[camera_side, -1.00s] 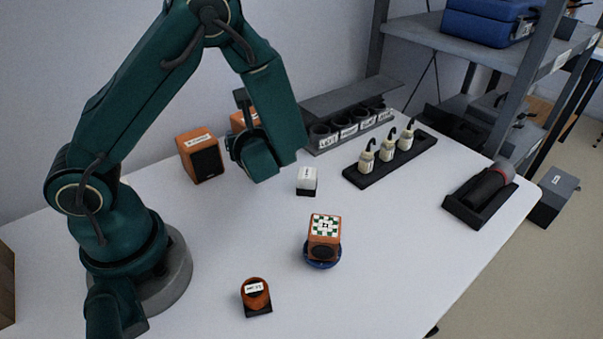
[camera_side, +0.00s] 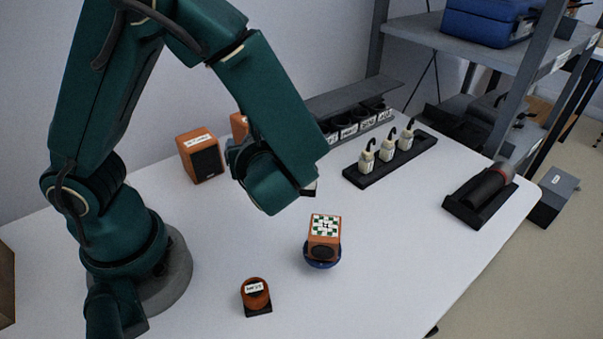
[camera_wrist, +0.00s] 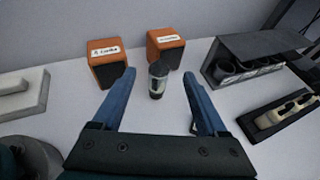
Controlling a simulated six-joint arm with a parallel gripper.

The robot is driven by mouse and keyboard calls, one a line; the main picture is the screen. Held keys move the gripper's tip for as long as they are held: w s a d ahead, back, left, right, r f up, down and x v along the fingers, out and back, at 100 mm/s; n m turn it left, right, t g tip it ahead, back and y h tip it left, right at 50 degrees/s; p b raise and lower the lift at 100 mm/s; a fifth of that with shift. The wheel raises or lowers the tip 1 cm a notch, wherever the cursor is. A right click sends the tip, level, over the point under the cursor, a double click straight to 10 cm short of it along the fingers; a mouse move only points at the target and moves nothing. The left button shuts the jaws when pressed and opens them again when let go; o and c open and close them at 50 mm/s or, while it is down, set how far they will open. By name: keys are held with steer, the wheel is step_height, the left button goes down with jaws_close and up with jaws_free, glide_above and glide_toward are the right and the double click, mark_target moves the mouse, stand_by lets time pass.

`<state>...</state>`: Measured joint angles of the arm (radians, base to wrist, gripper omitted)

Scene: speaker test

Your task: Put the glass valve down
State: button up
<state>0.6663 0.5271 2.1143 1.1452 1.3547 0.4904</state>
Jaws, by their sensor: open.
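The glass valve (camera_wrist: 157,83) is a small cylinder with a dark upper part and a pale, clear-looking lower part. In the wrist view it appears upright on the white table, between and slightly beyond my fingertips. My gripper (camera_wrist: 160,74) is open, with its two blue fingers spread to either side of the valve and gaps on both sides. In the side view my wrist and forearm hide the fingers and the valve.
Two orange speakers (camera_wrist: 106,63) (camera_wrist: 165,49) stand behind the valve. A black rack (camera_side: 412,154) with cream-based pieces and a grey shelf of dark cups (camera_wrist: 246,66) lie to the right.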

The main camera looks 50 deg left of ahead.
steer(key=s+d+n+g+h, duration=0.2)
steer(key=s+n+g+h, duration=0.2)
steer(key=s+n+h, duration=0.5)
steer(key=w+d+r+n+t+h, duration=0.1)
steer(key=d+r+n+t+h, duration=0.2)
steer(key=n, duration=1)
step_height(320, 180, up, 2)
steer(key=d+t, duration=0.1)
steer(key=d, duration=0.1)
steer(key=shift+w+d+r+t+h, duration=0.2)
steer(key=shift+d+r+t+h, duration=0.1)
steer(key=shift+d, duration=0.1)
